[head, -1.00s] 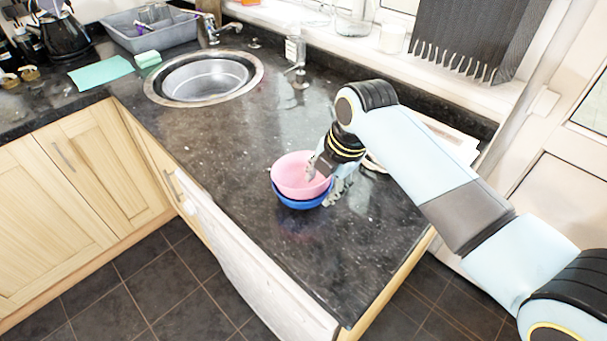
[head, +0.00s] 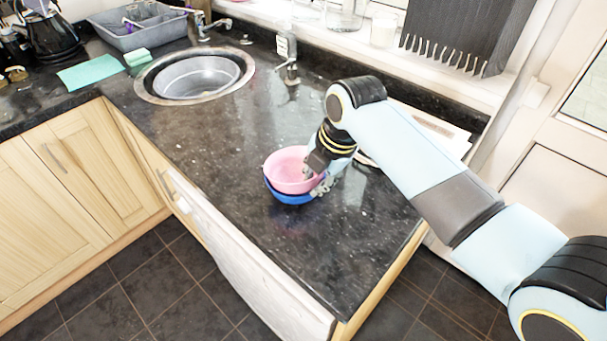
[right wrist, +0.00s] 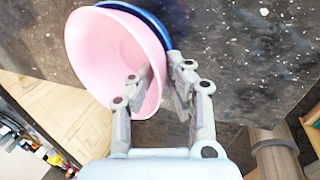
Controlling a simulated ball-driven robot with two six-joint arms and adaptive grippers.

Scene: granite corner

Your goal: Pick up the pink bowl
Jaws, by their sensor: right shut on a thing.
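The pink bowl (head: 283,173) sits nested in a blue bowl (head: 287,199) on the dark granite counter. My right gripper (head: 316,180) is at the pink bowl's right side, shut on its wall. In the right wrist view, one finger is inside the pink bowl (right wrist: 105,55) and the other is outside, with the wall between the fingertips (right wrist: 160,82). The blue bowl's rim (right wrist: 155,22) shows behind the pink one near the outer finger; I cannot tell if that finger touches it. My left gripper is not in view.
The counter (head: 240,150) is clear around the bowls. A round sink (head: 197,78), a soap bottle (head: 287,50) and a grey dish tub (head: 140,30) stand farther back. A pale flat item (head: 430,130) lies behind my right arm, near the window sill.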

